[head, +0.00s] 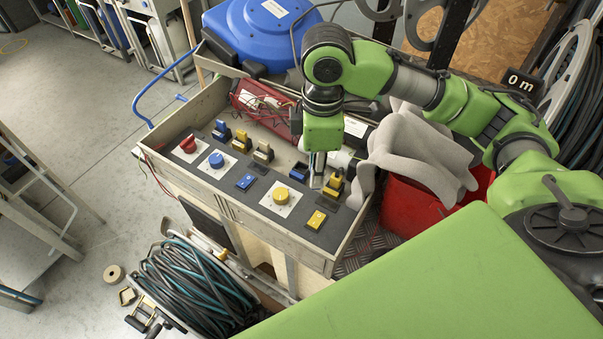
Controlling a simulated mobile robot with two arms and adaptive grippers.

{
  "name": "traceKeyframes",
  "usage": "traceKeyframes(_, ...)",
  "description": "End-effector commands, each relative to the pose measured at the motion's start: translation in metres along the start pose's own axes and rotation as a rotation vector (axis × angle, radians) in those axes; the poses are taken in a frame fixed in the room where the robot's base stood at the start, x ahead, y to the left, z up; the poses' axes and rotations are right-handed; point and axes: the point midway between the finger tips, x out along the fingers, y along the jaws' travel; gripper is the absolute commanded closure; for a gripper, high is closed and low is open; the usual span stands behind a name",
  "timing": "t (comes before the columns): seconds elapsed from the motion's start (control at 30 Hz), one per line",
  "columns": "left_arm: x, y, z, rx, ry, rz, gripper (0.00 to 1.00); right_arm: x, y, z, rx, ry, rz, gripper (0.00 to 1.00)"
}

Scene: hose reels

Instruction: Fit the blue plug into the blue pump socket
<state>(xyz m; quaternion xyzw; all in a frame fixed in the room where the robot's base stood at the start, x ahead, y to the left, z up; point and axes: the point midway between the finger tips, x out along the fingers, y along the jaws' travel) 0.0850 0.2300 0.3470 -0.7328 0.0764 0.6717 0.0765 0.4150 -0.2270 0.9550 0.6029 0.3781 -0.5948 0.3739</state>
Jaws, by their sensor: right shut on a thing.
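My right gripper (317,184) points down over the right part of a dark control panel (228,177). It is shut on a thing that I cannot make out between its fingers. A blue block-like part (221,131) stands in the panel's back row at the left. A round blue part (216,160) sits on a white plate in front of it. A flat blue square (245,182) lies farther right, and a small blue part (299,170) is just left of my gripper. I cannot tell which of these is the plug or the pump socket. My left gripper is out of view.
Yellow parts (334,187) stand close to my right gripper. A grey cloth (420,150) hangs over a red box (405,207) at the right. A blue reel (262,30) is behind the panel; a coiled hose (190,290) lies below it.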

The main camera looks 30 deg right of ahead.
Motion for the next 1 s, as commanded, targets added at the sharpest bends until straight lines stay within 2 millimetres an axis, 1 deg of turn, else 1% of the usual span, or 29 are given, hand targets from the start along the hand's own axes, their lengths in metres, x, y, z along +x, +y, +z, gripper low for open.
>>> traceKeyframes(0.03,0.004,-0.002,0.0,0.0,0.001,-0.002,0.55,0.006,0.003,0.002,-0.061,-0.001,-0.001,1.0)
traceKeyframes(0.4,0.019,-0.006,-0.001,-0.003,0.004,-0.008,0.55,0.029,0.023,0.017,-0.575,-0.006,-0.003,1.0)
traceKeyframes(0.6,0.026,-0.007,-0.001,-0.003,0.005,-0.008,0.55,0.039,0.033,0.025,-0.816,-0.01,-0.004,1.0)
traceKeyframes(0.7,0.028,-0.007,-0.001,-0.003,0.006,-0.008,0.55,0.042,0.036,0.028,-0.898,-0.012,-0.005,1.0)
traceKeyframes(0.87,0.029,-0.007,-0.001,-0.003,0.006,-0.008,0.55,0.044,0.039,0.03,-0.97,-0.012,-0.006,1.0)
traceKeyframes(0.97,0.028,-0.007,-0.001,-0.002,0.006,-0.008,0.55,0.048,0.047,0.026,-0.981,-0.01,-0.006,1.0)
traceKeyframes(1.0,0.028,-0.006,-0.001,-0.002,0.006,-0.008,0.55,0.051,0.053,0.024,-0.982,-0.011,-0.007,1.0)
